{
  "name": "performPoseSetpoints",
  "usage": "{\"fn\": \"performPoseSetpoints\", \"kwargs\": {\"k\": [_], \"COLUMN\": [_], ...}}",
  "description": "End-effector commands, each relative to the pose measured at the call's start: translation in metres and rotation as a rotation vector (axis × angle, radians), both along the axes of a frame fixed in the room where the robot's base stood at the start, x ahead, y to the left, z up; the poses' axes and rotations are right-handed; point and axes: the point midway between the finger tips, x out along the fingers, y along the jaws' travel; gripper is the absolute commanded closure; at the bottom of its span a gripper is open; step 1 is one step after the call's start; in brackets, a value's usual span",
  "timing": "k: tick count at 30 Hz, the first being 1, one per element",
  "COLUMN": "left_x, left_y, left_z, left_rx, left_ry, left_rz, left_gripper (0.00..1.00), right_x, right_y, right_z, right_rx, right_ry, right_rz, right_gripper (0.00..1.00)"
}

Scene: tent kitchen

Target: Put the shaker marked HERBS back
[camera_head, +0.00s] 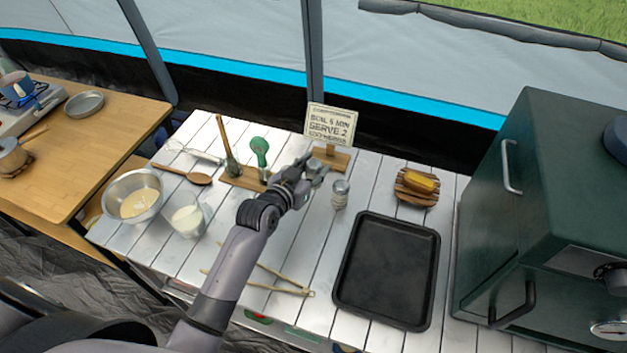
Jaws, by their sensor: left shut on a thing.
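My left gripper (303,181) is over the middle of the white slatted table, at the right end of a wooden board (238,178). It is shut on a small shaker with a grey metal top (317,168), mostly hidden by the fingers; I cannot read its label. Another shaker (340,194), with a metal lid and pale body, stands upright on the table just right of the gripper. Its marking is too small to read. My right gripper is not in view.
A green-handled tool (260,152) and a wooden-handled brush (228,148) stand at the board. A sign (331,123) stands behind. A black tray (388,270), tongs (275,284), a glass of milk (187,220) and a butter board (417,188) surround the gripper.

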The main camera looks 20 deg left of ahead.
Motion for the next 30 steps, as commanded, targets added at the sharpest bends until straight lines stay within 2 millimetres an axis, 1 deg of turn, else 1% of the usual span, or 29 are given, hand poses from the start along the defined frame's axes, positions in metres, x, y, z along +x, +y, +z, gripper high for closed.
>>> {"fn": "performPoseSetpoints", "kwargs": {"k": [1, 5, 9, 12, 21, 25, 26, 29, 30], "left_x": [0.000, 0.000, 0.000, 0.000, 0.000, 0.000, 0.000, 0.000, 0.000], "left_y": [0.000, 0.000, 0.000, 0.000, 0.000, 0.000, 0.000, 0.000, 0.000], "left_z": [-0.006, -0.015, -0.036, -0.047, -0.049, -0.054, -0.053, -0.052, -0.052], "left_rx": [0.001, 0.000, 0.002, 0.002, 0.000, 0.001, 0.002, 0.002, 0.001], "left_ry": [0.000, -0.001, 0.002, 0.000, -0.002, -0.002, -0.001, -0.001, -0.001], "left_rz": [0.000, -0.001, -0.002, -0.001, 0.000, -0.001, -0.001, -0.001, 0.000], "left_gripper": [0.95, 0.95, 0.95, 0.95, 0.95, 0.95, 0.63, 0.57, 0.57], "right_x": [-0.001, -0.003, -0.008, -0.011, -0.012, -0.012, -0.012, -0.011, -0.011], "right_y": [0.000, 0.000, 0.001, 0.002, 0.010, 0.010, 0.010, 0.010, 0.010], "right_z": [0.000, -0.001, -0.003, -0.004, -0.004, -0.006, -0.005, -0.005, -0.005], "right_rx": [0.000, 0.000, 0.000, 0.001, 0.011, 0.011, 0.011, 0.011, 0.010], "right_ry": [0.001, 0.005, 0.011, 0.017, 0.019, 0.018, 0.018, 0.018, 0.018], "right_rz": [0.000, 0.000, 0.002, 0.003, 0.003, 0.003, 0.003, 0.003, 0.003], "right_gripper": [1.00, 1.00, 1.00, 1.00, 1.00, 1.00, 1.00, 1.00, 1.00]}}
